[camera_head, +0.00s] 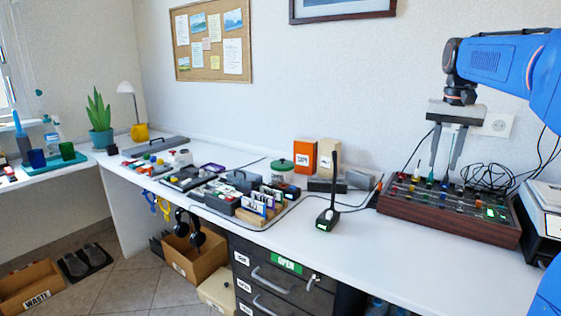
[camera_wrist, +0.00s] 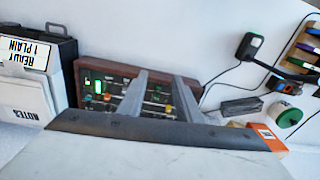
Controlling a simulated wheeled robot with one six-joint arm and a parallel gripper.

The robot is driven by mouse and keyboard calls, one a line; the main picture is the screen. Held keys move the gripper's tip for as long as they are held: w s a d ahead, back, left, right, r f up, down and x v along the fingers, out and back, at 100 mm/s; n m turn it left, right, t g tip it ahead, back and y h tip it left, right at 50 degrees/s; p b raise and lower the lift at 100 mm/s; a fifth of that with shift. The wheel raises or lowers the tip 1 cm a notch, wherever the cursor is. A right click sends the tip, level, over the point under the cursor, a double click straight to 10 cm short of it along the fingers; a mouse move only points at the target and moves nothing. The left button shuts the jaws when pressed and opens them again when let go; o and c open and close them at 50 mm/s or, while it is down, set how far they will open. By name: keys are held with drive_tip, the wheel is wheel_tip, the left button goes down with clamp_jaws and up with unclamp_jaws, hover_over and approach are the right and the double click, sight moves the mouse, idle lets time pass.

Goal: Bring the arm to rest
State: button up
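My blue arm comes in from the right in the head view, bent down at the wrist. My gripper (camera_head: 445,170) points downward above the brown wooden panel box (camera_head: 455,222) on the right part of the desk. Its two grey fingers are apart, with nothing held between them. In the wrist view my gripper (camera_wrist: 162,76) also shows two spread fingers, with the panel box (camera_wrist: 194,72) behind them. The fingertips overlap the panel in both views, so their exact height above it is hard to tell.
The panel carries small knobs and lights, with black cables beside it. A black microphone-like stand (camera_head: 328,205), an orange box (camera_head: 305,156) and a green-lidded jar (camera_head: 283,168) stand to its left. The white desk (camera_head: 390,255) is clear in front.

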drive_tip(key=s+a+f+n+t, duration=0.1)
drive_tip(key=s+a+f+n, duration=0.1)
drive_tip(key=s+a+f, duration=0.45)
drive_tip(key=s+a+f+n+t, duration=0.1)
drive_tip(key=s+a+f, duration=0.2)
drive_tip(key=s, duration=0.7)
drive_tip(key=s+a+f+n+t, duration=0.1)
drive_tip(key=s+a+f, duration=0.1)
drive_tip(key=s+f, duration=0.4)
drive_tip(key=s+a+f+n+t, duration=0.1)
drive_tip(key=s+a+f, duration=0.1)
drive_tip(key=s+f, duration=0.5)
drive_tip(key=shift+a+f+n, duration=0.4)
drive_tip(key=shift+f, duration=0.4)
drive_tip(key=shift+s, duration=0.1)
